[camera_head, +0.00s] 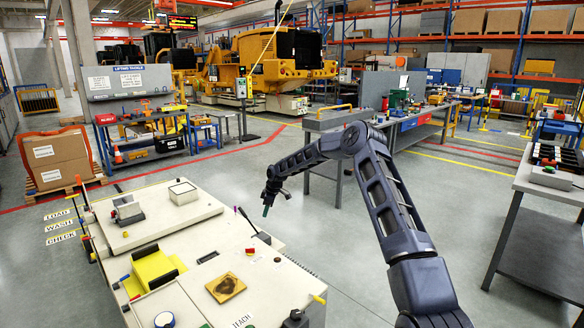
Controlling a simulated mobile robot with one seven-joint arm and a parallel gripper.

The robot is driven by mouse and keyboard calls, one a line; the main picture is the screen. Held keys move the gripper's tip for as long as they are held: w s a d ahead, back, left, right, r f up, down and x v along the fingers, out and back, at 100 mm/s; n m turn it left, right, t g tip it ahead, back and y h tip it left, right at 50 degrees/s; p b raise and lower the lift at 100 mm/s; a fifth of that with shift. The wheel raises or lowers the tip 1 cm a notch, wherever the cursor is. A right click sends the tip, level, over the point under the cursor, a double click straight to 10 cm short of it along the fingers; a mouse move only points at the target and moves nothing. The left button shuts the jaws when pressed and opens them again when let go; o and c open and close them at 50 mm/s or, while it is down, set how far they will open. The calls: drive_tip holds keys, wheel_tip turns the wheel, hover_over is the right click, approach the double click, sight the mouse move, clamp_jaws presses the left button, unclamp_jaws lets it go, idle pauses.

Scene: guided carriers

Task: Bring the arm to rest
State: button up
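My arm reaches up from the bottom right, bends at an elbow high in the middle of the picture, and slopes down to the left. My gripper (267,206) hangs at its end, pointing down, in the air near the right edge of the cream-coloured carrier (220,270). The gripper is small and dark here, with a greenish tip low on it. I cannot tell whether its fingers are open or shut, or whether the green bit is something held.
The carrier bears a grey box (183,191), a yellow cradle (153,269), a tan plate (226,287) and a black lever (246,219). A workbench (548,180) stands at right. Floor between is clear.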

drive_tip(key=s+d+r+m+h, duration=0.1)
drive_tip(key=s+d+r, duration=0.25)
drive_tip(key=r, duration=0.35)
drive_tip(key=s+d+r+m+t+h, duration=0.1)
drive_tip(key=s+d+r, duration=0.2)
drive_tip(key=d+r, duration=0.25)
drive_tip(key=s+d+r+m, duration=0.2)
drive_tip(key=s+d+r, duration=0.15)
drive_tip(key=r, duration=0.45)
drive_tip(key=s+d+r+m+t+h, duration=0.15)
drive_tip(key=s+d+r+m, duration=0.25)
drive_tip(key=s+d+r, duration=0.85)
drive_tip(key=s+d+r+m, duration=0.2)
drive_tip(key=s+d, duration=0.3)
drive_tip(key=s, duration=0.4)
drive_tip(key=s+d+r+m, duration=0.25)
drive_tip(key=s+d, duration=0.35)
drive_tip(key=s, duration=0.3)
drive_tip(key=s+d+f+m, duration=0.2)
drive_tip(key=s, duration=0.6)
drive_tip(key=s+d+f+m+t, duration=0.1)
drive_tip(key=s+d+f+m, duration=0.1)
drive_tip(key=s, duration=0.6)
drive_tip(key=shift+s+d, duration=0.15)
drive_tip(key=shift+d, duration=0.4)
